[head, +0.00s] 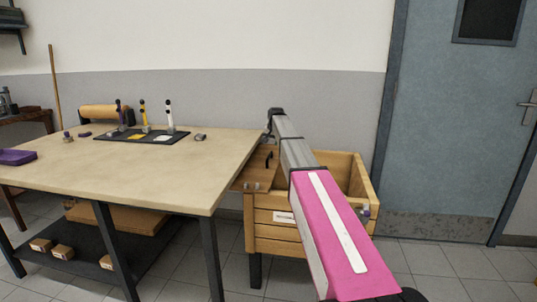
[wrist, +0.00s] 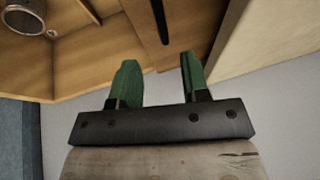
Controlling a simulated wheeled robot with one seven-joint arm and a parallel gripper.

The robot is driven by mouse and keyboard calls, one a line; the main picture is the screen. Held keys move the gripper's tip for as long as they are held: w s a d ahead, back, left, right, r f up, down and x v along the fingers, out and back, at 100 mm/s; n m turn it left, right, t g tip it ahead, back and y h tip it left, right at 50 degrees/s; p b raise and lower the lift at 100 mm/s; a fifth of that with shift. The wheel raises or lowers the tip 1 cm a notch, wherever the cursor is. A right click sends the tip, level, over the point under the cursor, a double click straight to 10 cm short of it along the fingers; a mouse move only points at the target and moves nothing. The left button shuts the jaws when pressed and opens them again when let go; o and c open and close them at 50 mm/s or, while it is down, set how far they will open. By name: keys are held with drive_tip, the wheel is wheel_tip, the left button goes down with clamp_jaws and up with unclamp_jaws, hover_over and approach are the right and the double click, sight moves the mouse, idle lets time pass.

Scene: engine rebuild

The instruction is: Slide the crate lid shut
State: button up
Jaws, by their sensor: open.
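The wooden crate (head: 265,232) stands on legs at the right end of the workbench, with part of its top open on the right. Its brown lid (head: 250,182) lies at the left, between bench and crate, with a dark bar handle (head: 268,160). In the wrist view, the lid (wrist: 184,14) and its handle (wrist: 159,18) show beyond my green fingertips. My gripper (wrist: 156,72) is open and empty; the handle lines up with the gap between the fingers but lies past the tips. In the head view, my arm hides part of the crate.
The workbench (head: 130,180) borders the lid on the left; its pale edge shows in the wrist view (wrist: 262,35). A metal cylinder (wrist: 22,17) shows inside the crate. A black mat (head: 125,134) with upright tools lies far back on the bench. A grey door (head: 455,130) stands at right.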

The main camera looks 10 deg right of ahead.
sight(270, 155)
drive_tip(key=x, duration=1)
drive_tip(key=shift+w+f, duration=0.1)
drive_tip(key=shift+f, duration=0.25)
clamp_jaws()
